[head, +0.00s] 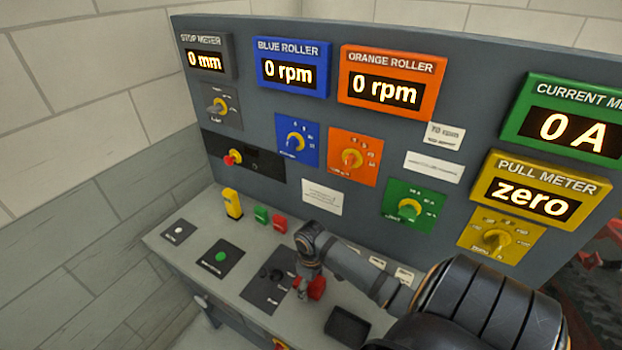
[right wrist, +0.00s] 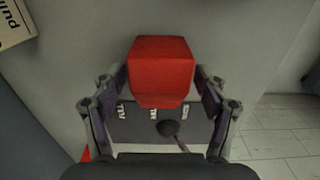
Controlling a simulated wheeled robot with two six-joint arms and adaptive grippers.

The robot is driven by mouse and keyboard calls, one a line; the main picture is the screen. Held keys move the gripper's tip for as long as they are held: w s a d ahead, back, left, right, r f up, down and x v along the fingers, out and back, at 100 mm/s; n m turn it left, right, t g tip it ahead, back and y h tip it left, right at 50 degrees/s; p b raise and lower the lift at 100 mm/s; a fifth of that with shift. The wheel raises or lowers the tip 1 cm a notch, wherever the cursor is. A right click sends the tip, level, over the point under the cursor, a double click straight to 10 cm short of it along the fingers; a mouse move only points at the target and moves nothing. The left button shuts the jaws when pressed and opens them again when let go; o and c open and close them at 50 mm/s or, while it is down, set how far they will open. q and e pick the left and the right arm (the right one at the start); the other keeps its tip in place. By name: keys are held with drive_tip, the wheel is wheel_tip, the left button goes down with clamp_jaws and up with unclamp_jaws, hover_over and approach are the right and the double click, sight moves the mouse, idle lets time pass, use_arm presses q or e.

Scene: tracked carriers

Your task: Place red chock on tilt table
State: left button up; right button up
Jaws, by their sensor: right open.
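A red block (head: 317,287), the likely red chock, is at my right gripper (head: 305,289), low over the console top. In the right wrist view the red block (right wrist: 161,70) lies between the two fingers of the open right gripper (right wrist: 158,95). I cannot tell whether either finger touches it. I cannot make out a tilt table. My left gripper is not in view.
A dark lever panel (head: 262,291) lies left of my right gripper; its round knob (right wrist: 168,128) shows in the wrist view. A black tray (head: 347,326) lies to the front right. The upright meter panel (head: 310,130) rises behind the console.

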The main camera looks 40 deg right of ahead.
clamp_jaws()
idle(0.4)
drive_tip(key=shift+w+r, duration=0.15)
drive_tip(key=shift+r, duration=0.45)
drive_tip(key=w+a+r+p, duration=0.1)
drive_tip(key=a+r+p, duration=0.4)
drive_tip(key=a+r, duration=0.6)
drive_tip(key=a, duration=0.3)
drive_tip(key=shift+w+r, duration=0.15)
drive_tip(key=shift+r, duration=0.25)
